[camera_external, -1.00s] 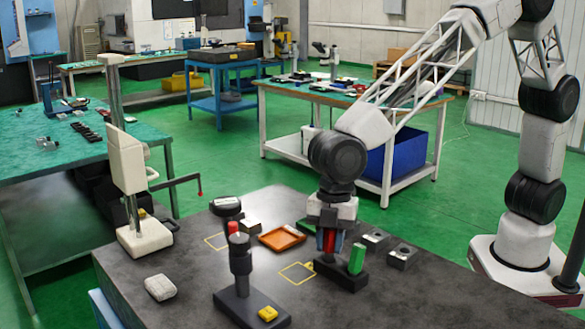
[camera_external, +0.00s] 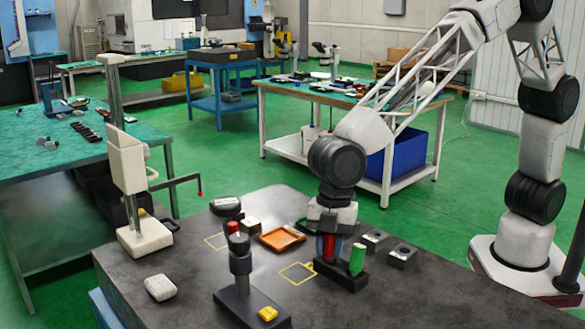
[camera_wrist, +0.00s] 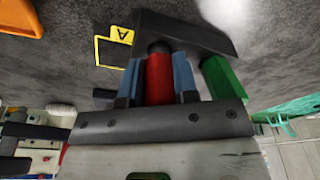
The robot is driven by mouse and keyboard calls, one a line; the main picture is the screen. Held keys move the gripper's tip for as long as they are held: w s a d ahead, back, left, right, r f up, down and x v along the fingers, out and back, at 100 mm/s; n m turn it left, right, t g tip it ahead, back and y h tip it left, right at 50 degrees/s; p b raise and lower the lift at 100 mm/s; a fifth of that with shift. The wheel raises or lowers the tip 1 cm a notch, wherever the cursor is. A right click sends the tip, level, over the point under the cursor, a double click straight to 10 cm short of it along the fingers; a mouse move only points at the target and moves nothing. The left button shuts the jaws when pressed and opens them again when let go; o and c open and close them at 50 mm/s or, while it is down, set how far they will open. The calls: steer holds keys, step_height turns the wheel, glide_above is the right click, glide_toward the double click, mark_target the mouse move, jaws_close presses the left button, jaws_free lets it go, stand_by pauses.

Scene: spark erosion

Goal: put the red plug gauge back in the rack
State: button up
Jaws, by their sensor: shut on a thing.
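The red plug gauge (camera_external: 329,247) is upright between the blue fingers of my gripper (camera_external: 329,249), which is shut on it. In the wrist view the red gauge (camera_wrist: 159,78) sits between both fingers, with its dark end at the black rack (camera_wrist: 190,30). How deep that end sits in a rack hole is hidden. The rack (camera_external: 349,281) stands on the dark table, directly below my gripper. A green plug gauge (camera_external: 357,259) stands in the rack to the right of the red one; it also shows in the wrist view (camera_wrist: 222,76).
A yellow-outlined square (camera_external: 297,273) lies left of the rack, and an orange tray (camera_external: 282,238) behind it. A dark stand (camera_external: 240,262) with a yellow block is at front left. Grey blocks (camera_external: 402,256) sit to the right. The table front is clear.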

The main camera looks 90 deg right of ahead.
steer(key=shift+f, duration=0.35)
stand_by(0.4)
steer(key=o, duration=1)
steer(key=shift+o, duration=0.2)
steer(key=shift+r, duration=0.15)
steer(key=shift+s+d+r, duration=0.1)
steer(key=shift+d+r, duration=0.1)
steer(key=shift+r, duration=1.05)
steer(key=shift+d+r, duration=0.25)
steer(key=shift+r, duration=0.95)
steer(key=shift+s+d+r, duration=0.1)
steer(key=shift+d+r, duration=0.1)
steer(key=shift+r, duration=1.05)
